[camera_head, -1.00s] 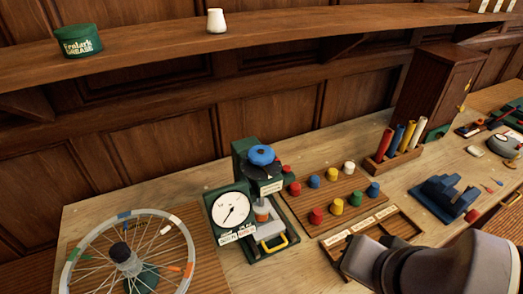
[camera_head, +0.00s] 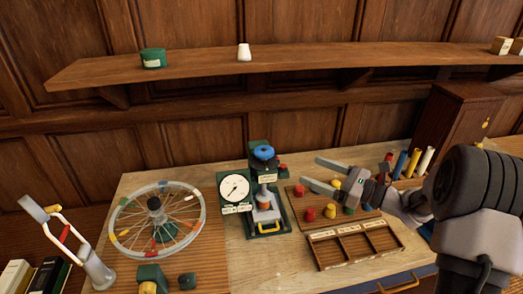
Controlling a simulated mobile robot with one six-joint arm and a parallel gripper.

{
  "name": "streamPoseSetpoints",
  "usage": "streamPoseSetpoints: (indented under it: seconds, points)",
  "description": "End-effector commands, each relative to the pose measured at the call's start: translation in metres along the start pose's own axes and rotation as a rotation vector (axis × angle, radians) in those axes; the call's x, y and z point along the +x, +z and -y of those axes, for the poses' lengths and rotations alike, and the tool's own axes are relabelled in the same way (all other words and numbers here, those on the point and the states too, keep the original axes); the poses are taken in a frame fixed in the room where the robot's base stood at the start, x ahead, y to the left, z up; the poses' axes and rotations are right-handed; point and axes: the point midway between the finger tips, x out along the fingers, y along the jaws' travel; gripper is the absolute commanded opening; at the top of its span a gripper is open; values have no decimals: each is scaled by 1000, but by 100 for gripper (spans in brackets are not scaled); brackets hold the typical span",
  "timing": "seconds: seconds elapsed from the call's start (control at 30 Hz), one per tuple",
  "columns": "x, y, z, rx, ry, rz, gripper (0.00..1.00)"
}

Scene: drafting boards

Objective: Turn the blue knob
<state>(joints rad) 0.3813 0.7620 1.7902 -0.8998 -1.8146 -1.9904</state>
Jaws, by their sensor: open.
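The blue knob (camera_head: 263,152) sits on top of a green press-like device (camera_head: 256,177) in the middle of the bench. A round white dial (camera_head: 235,188) with a dark needle is on the device's left side, and a yellow handle shows at its front. My gripper (camera_head: 308,172) is to the right of the device, above the pegboard, with its two fingers spread and pointing left towards the device. Nothing is between the fingers, and they are apart from the knob. My arm hides part of the pegboard.
A spoked wheel (camera_head: 157,222) lies left of the device. Red and yellow pegs stand on the pegboard (camera_head: 296,204) below my gripper. A divided wooden tray (camera_head: 354,243) is in front. A shelf (camera_head: 310,60) runs along the wall above, and a cabinet (camera_head: 455,125) stands at the right.

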Motion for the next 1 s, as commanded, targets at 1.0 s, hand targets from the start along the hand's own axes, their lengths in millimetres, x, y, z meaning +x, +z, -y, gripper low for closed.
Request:
streamPoseSetpoints:
  seconds: [1.0]
  points:
    - [171, 1, -1, 3, -1, 1, 78]
